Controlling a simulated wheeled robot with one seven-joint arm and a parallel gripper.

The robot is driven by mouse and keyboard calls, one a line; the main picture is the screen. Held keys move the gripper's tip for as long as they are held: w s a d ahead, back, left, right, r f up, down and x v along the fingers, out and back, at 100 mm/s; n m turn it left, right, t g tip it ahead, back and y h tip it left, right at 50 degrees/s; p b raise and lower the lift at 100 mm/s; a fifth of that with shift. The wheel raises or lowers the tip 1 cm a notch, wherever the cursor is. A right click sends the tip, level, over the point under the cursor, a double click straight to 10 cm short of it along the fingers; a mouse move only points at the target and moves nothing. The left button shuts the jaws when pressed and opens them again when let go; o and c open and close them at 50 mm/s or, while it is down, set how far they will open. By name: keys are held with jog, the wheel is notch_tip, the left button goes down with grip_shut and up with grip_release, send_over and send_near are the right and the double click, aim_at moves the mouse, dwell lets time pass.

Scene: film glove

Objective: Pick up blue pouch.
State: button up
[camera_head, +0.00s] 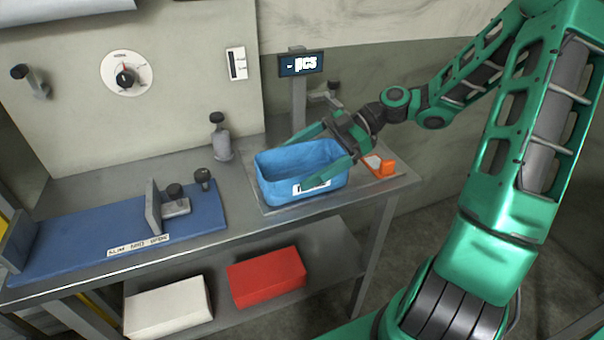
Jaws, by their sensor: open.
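The blue pouch (275,183) looks like an open-topped blue container with a white label on its front. It sits on a flat metal plate at the right part of the bench. My gripper (298,163) reaches in from the right and is open. One green finger lies along the far rim of the pouch and the other along its near front side, so the fingers straddle its right part. I cannot tell whether either finger touches it. The near finger covers part of the front wall.
A display (300,64) on a post stands behind the pouch. An orange item (381,166) lies just right of it. A blue fixture board (75,235) with clamps fills the left of the bench (250,228). White (168,307) and red (267,277) boxes sit on the lower shelf.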

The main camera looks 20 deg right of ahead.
jog(key=c, duration=0.9)
jog(key=shift+r, duration=0.1)
